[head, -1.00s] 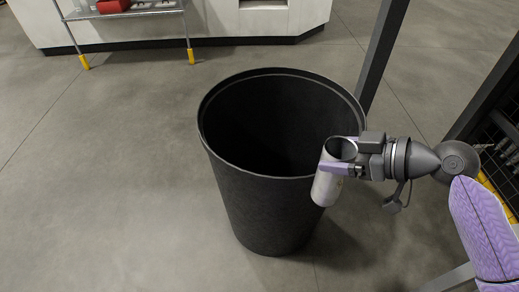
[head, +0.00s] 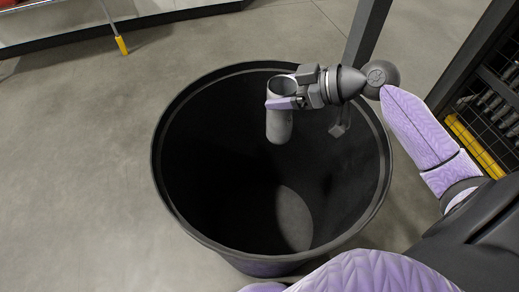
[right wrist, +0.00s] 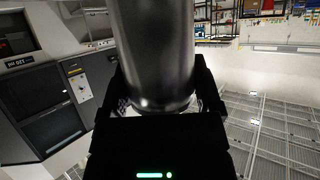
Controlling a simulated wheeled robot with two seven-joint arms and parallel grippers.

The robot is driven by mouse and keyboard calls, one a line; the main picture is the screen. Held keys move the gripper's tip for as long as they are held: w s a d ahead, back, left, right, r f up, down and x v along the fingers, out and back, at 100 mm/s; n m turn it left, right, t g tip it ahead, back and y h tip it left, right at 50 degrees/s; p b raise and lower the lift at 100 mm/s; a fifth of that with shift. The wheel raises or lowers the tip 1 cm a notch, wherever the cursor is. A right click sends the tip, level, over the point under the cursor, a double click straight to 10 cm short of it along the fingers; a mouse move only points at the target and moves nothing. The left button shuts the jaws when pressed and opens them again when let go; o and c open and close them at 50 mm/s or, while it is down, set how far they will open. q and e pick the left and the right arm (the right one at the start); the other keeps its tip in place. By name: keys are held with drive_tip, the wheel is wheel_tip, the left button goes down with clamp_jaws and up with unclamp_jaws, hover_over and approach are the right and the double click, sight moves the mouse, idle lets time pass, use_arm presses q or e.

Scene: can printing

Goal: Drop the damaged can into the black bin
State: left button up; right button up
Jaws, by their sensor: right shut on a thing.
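The can (head: 279,126) is a plain grey-white cylinder with an open top. It is upright, and I cannot make out any damage on it. My right gripper (head: 285,103) is shut around its upper part and holds it over the opening of the black bin (head: 163,190), towards the far side. In the right wrist view the can (right wrist: 153,50) stands as a shiny metal cylinder between the dark fingers. The bin is large and round, and its inside is dark. My left gripper is not in view.
A pale oval patch (head: 294,218) shows low inside the bin. A dark post (head: 368,30) stands behind the bin. A dark rack with a yellow strip (head: 478,145) is at the right. A table leg with a yellow foot (head: 121,45) is at the upper left. The floor at left is clear.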

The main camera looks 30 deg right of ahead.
use_arm(q)
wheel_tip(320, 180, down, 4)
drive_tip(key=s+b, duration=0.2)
drive_tip(key=b, duration=0.2)
use_arm(e)
wheel_tip(320, 180, down, 5)
drive_tip(key=shift+f, duration=0.1)
drive_tip(key=shift+r, duration=0.25)
drive_tip(key=o, duration=1.2)
drive_tip(key=shift+o, duration=0.7)
drive_tip(key=shift+s+d+r+p, duration=0.2)
drive_tip(key=shift+s+r+p, duration=0.05)
drive_tip(key=shift+p, duration=0.3)
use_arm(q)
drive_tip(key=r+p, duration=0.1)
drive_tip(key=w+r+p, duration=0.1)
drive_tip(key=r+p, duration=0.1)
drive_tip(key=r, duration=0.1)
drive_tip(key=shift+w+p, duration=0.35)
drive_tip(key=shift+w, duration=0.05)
use_arm(e)
drive_tip(key=v, duration=0.9)
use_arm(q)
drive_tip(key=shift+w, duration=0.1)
use_arm(e)
drive_tip(key=shift+s+f, duration=0.1)
